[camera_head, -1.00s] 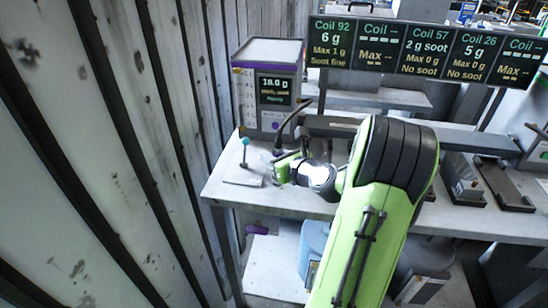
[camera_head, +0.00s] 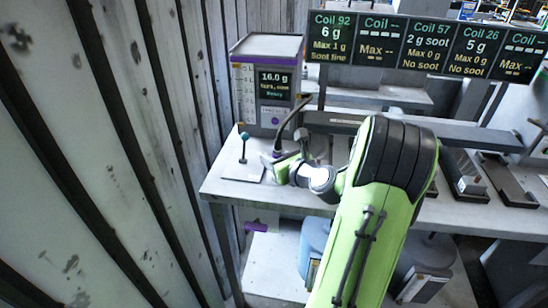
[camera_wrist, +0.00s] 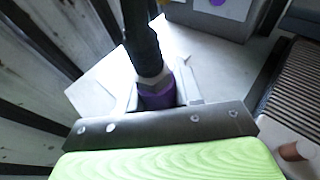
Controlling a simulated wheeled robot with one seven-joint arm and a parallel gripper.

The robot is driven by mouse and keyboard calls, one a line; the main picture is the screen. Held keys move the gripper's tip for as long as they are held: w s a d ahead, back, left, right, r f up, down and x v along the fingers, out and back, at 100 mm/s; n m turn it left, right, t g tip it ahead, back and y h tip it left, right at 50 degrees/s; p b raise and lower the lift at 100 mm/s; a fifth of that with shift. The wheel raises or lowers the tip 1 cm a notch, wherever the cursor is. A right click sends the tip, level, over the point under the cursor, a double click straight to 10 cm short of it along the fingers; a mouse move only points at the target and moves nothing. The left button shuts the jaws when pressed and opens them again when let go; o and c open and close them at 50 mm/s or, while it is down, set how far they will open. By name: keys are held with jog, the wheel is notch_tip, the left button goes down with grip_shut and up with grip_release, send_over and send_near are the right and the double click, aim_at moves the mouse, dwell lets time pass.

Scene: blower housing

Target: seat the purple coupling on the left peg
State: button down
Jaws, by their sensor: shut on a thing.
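The purple coupling (camera_wrist: 158,96) is on the end of a black hose (camera_wrist: 141,38) and sits between my gripper's jaws in the wrist view. My gripper (camera_head: 278,160) is shut on it, low over the left end of the bench. A white plate (camera_head: 240,173) lies just left of the gripper. A dark upright stick with a teal ball (camera_head: 244,136) stands on that plate. I cannot tell for sure which thing is the left peg. The underside of the coupling is hidden by the jaws.
A grey and purple machine with a small display (camera_head: 274,84) stands behind the gripper. A slatted wall (camera_head: 130,150) closes the left side. Dark metal fixtures (camera_head: 503,182) stand on the right of the bench. A purple-ended part (camera_head: 255,227) shows below the bench edge.

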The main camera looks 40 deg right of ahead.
jog(key=shift+f+b, duration=0.5)
jog(key=shift+f, duration=0.3)
jog(key=c, duration=0.7)
grip_release()
jog(key=shift+s, duration=0.1)
jog(key=v, duration=1.5)
jog(key=shift+s+a+r, duration=0.1)
jog(key=shift+s+r, duration=0.05)
jog(key=shift+s, duration=0.15)
